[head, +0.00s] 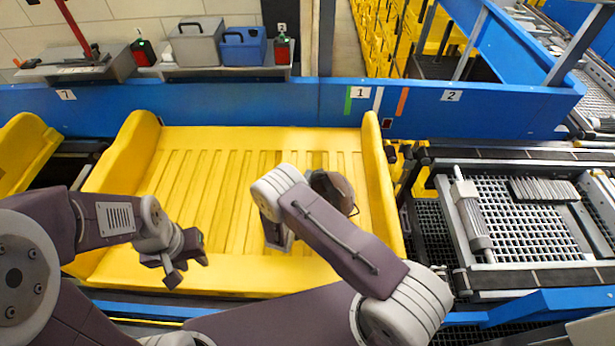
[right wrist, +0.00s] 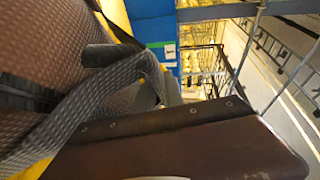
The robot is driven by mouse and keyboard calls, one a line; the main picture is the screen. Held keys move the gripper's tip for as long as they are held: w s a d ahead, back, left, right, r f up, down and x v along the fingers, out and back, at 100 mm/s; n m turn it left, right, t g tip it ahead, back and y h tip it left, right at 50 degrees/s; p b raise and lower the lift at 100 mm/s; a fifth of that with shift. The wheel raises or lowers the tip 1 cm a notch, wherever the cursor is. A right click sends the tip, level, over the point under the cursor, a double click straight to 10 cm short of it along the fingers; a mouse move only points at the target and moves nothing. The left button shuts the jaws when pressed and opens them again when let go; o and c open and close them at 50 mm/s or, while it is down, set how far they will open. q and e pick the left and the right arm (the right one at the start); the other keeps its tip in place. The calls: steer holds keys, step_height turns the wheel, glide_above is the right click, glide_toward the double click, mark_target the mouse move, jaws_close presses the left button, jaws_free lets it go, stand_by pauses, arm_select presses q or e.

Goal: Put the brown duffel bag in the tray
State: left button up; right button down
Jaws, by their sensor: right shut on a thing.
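The brown duffel bag (head: 338,188) shows in the head view over the right half of the yellow tray (head: 215,145), mostly hidden behind my right arm. In the right wrist view the bag (right wrist: 45,50) fills the left side, with brown textured cloth and grey straps (right wrist: 100,95). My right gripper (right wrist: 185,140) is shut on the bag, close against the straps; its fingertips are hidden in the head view. I cannot tell whether the bag touches the tray floor. My left gripper (head: 184,268) is open and empty above the tray's front left part.
The tray has raised side walls, and its left and middle floor is clear. A blue rail (head: 225,108) runs behind it. A grey bin (head: 197,42) and a blue bin (head: 243,46) stand on a shelf beyond.

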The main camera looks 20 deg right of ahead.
steer(key=c, duration=1.8)
jaws_free()
steer(key=shift+f, duration=0.1)
steer(key=shift+c, duration=0.2)
steer(key=o, duration=0.4)
steer(key=shift+s, duration=0.1)
steer(key=shift+r, duration=0.25)
steer(key=shift+s+a+f, duration=0.1)
steer(key=shift+s+a, duration=0.15)
steer(key=b+v, duration=0.3)
steer(key=v, duration=0.8)
steer(key=shift+s, duration=0.25)
